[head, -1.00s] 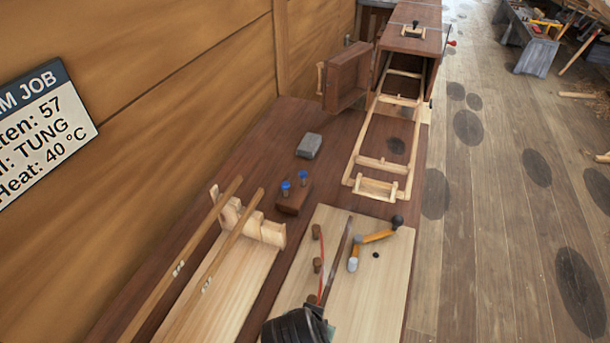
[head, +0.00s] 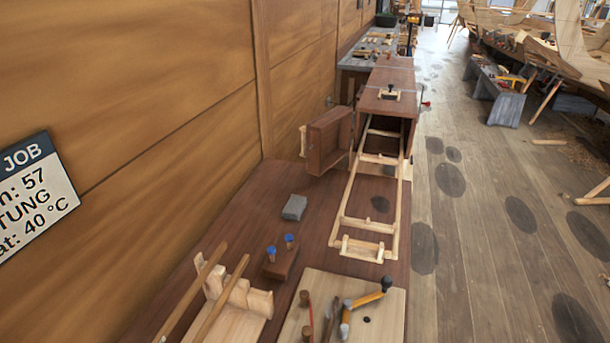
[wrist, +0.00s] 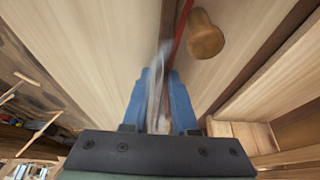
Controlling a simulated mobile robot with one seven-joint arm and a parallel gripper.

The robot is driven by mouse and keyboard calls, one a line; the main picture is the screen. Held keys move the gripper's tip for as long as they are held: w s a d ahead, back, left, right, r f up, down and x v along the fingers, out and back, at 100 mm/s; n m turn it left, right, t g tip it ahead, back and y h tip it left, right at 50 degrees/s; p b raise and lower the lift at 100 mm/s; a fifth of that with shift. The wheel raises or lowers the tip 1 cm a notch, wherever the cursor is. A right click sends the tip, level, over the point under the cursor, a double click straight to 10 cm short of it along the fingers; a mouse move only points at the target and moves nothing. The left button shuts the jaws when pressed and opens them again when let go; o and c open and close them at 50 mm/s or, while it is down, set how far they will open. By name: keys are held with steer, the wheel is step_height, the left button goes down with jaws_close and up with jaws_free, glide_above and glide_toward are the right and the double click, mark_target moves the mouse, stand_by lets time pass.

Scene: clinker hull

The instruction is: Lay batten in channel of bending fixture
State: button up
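The bending fixture is a pale board (head: 388,325) at the lower edge of the head view, with round wooden pegs (head: 304,298), a red curved line (head: 311,320) and an orange-handled lever clamp (head: 366,299). A dark brown batten (head: 332,318) runs between the pegs and the clamp; its near part is cut off. In the wrist view my gripper (wrist: 163,75) has its blue fingers close together around the batten (wrist: 168,20), which runs beside the red line and a peg (wrist: 205,40). A whitish blur partly hides the grip. Whether the batten is down in the channel I cannot tell.
Two light battens (head: 190,292) rest on a notched stand (head: 240,294) at left. A block with blue-topped pins (head: 281,262) and a grey block (head: 294,207) lie on the bench. Behind are a ladder-like rack (head: 346,222) and a box (head: 388,75) with its door (head: 328,140) open.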

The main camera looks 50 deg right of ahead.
steer(key=shift+o, duration=0.9)
